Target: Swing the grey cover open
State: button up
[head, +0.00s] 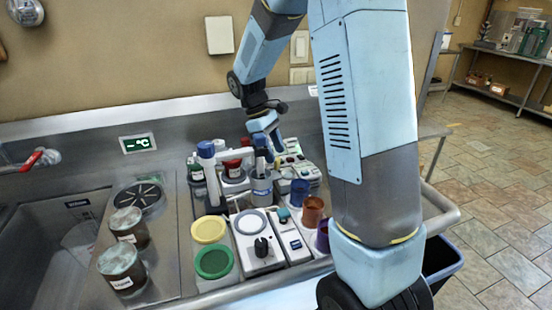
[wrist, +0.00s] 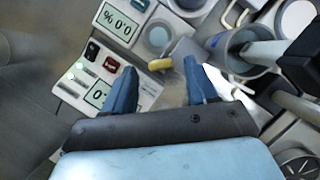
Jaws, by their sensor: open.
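My gripper (wrist: 160,84) is open in the wrist view, its two blue fingers apart above a light control panel (wrist: 72,86) with displays and switches. Between and just beyond the fingertips is a grey piece with a yellow tip (wrist: 160,64). It may be the grey cover, but I cannot tell for sure. I cannot tell whether the fingers touch it. In the head view my gripper (head: 264,140) points down at the back of the crowded counter, beside a light panel (head: 297,166). The fingertips are partly hidden there by equipment.
A blue-and-white stand (head: 207,160) with a horizontal arm is close to my gripper, above a grey pot (head: 261,185). In front are a yellow lid (head: 209,229), a green lid (head: 214,262), a knobbed box (head: 257,247) and an orange cup (head: 313,209). Two jars (head: 128,228) stand left.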

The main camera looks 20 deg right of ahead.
jog(key=v, duration=1)
jog(key=shift+r, duration=0.15)
jog(key=s+d+r+m+t+y, duration=0.1)
jog(key=s+r+m+t, duration=0.1)
jog(key=s, duration=0.7)
jog(key=s+d+r+m+t+y, duration=0.1)
jog(key=s+m+t, duration=0.3)
jog(key=s, duration=0.4)
jog(key=s+d+r+m+t+y, duration=0.1)
jog(key=s+r+m+t, duration=0.1)
jog(key=s, duration=0.7)
jog(key=shift+s+r+m+t, duration=0.3)
jog(key=shift+r+m+t, duration=0.15)
jog(key=shift+r, duration=0.2)
